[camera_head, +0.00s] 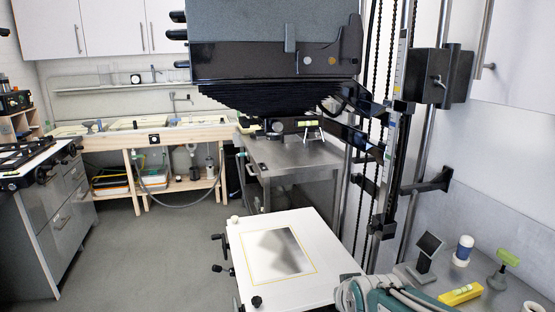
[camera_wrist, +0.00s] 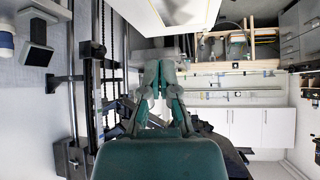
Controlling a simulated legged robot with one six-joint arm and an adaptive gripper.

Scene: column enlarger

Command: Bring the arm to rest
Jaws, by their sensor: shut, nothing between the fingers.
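My gripper (camera_wrist: 159,68) shows in the middle of the wrist view, with its two teal and grey fingers shut together and nothing between them. The wrist picture is upside down. Part of my teal arm (camera_head: 385,299) shows at the bottom right of the head view, beside the front right corner of the white enlarger baseboard (camera_head: 250,230). The baseboard also shows at the top of the wrist view (camera_wrist: 188,12), apart from the fingers in the picture. The enlarger head (camera_head: 270,60) with black bellows hangs above the baseboard. I cannot tell the exact gap between arm and board.
The enlarger column (camera_head: 392,150) with chains stands right of the board. On the right bench are a small black stand (camera_head: 428,250), a white bottle (camera_head: 462,250), a yellow level (camera_head: 461,293) and a green-topped tool (camera_head: 502,268). Open floor (camera_head: 150,250) lies left.

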